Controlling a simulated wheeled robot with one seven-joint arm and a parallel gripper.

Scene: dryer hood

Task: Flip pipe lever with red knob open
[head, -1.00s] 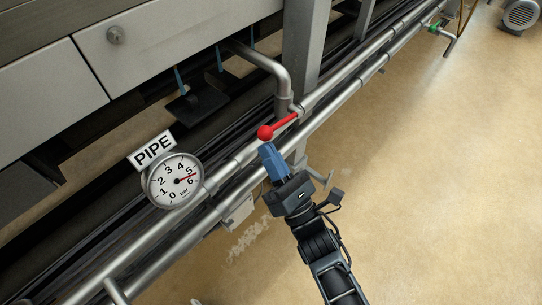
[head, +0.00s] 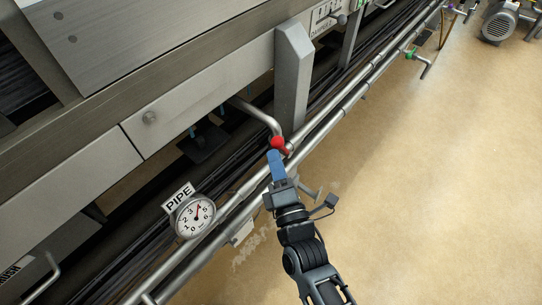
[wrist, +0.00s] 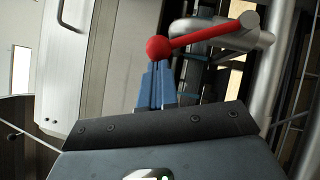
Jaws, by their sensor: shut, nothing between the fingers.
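The red knob (head: 278,142) sits at the end of a short red lever (head: 287,151) on the upright pipe stub near the grey post. In the head view the lever points down and right from the knob, across the pipe run. In the wrist view the knob (wrist: 158,48) is just beyond the fingertips and the lever (wrist: 208,35) runs right to its pivot. My gripper (head: 273,154) has blue fingers, shut together with nothing between them. In the wrist view the fingertips (wrist: 158,66) are right at the knob, touching or nearly so.
A round gauge (head: 194,217) under a PIPE sign (head: 178,196) stands at lower left, its needle near 4. Parallel pipes (head: 350,85) run diagonally beside a grey post (head: 293,75) and machine panels. A green-handled valve (head: 411,54) is farther up.

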